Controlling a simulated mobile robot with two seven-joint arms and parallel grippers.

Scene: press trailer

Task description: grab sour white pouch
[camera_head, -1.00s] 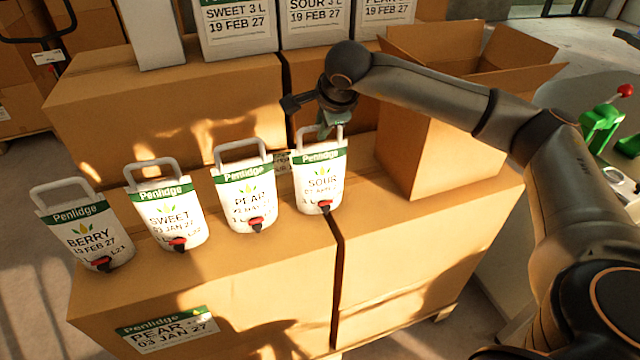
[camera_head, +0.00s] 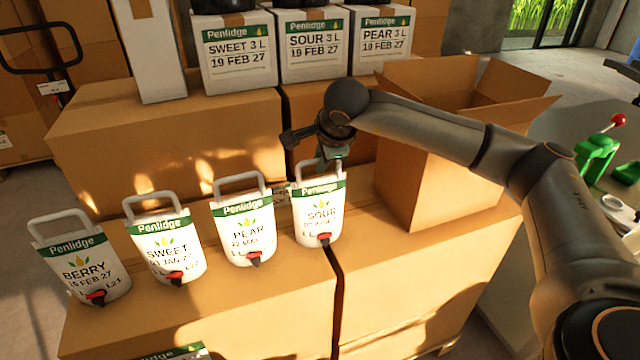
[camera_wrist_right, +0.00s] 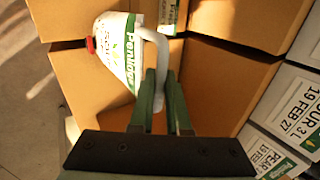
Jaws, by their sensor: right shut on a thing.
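The sour white pouch (camera_head: 320,212) stands upright on the front cardboard boxes, rightmost in a row of pouches. It has a green Penlidge band, a "SOUR" label, a red tap and a white loop handle on top. My right gripper (camera_head: 328,160) is at the pouch's top, shut on its handle. In the right wrist view the two green fingers (camera_wrist_right: 165,98) flank the handle (camera_wrist_right: 160,50), and the pouch (camera_wrist_right: 118,48) lies beyond them. The label's lower text is too small to read fully. My left gripper is out of view.
Pear (camera_head: 245,232), sweet (camera_head: 166,246) and berry (camera_head: 82,264) pouches stand to the left. An open cardboard box (camera_head: 440,185) is close on the right. White labelled cartons (camera_head: 315,55) stand on boxes behind. A green tool with a red knob (camera_head: 598,150) is at far right.

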